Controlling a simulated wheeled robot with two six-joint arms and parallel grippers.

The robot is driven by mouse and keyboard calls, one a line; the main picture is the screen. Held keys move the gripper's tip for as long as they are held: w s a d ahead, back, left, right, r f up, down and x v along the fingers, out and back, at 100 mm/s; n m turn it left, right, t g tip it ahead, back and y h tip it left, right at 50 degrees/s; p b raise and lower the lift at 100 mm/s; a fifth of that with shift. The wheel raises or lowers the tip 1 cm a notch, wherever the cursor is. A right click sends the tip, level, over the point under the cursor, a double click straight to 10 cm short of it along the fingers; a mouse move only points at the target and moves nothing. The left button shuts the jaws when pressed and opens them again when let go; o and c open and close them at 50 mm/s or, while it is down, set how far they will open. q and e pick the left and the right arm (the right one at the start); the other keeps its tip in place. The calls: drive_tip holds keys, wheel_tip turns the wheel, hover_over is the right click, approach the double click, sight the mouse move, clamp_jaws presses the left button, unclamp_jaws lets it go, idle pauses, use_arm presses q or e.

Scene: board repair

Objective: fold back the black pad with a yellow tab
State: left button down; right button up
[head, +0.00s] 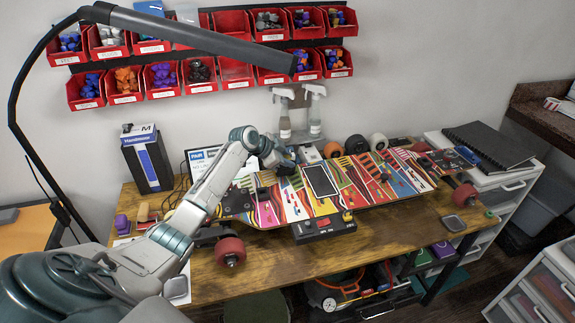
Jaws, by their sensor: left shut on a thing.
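The skateboard-like board (268,213) lies across the workbench, its deck covered in colourful stripes. My left gripper (287,166) is over the board's far edge, left of the middle, pointing down. It is shut on a small dark piece, which I take to be the black pad; its outline is mostly hidden by the fingers. The yellow tab cannot be made out there. Just right of the gripper, a dark rectangle with a pale border (320,181) shows in the deck. My right gripper is not in view.
A black box with a red button (323,228) stands at the board's near edge. Spray bottles (315,110) and wheels (356,145) stand behind the board. A lamp arm (200,37) crosses above. The bench front (390,228) is mostly clear at right.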

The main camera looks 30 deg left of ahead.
use_arm(q)
drive_tip(key=shift+w+a+r, duration=0.2)
drive_tip(key=shift+a+r, duration=0.05)
drive_tip(key=shift+a, duration=0.05)
drive_tip(key=shift+w+a, duration=0.1)
drive_tip(key=shift+a+r, duration=0.1)
drive_tip(key=c, duration=1.2)
unclamp_jaws()
drive_tip(key=shift+w, duration=0.1)
drive_tip(key=shift+c, duration=0.2)
drive_tip(key=shift+a+f+b, duration=0.1)
drive_tip(key=shift+f+b, duration=0.2)
drive_tip(key=shift+f, duration=0.05)
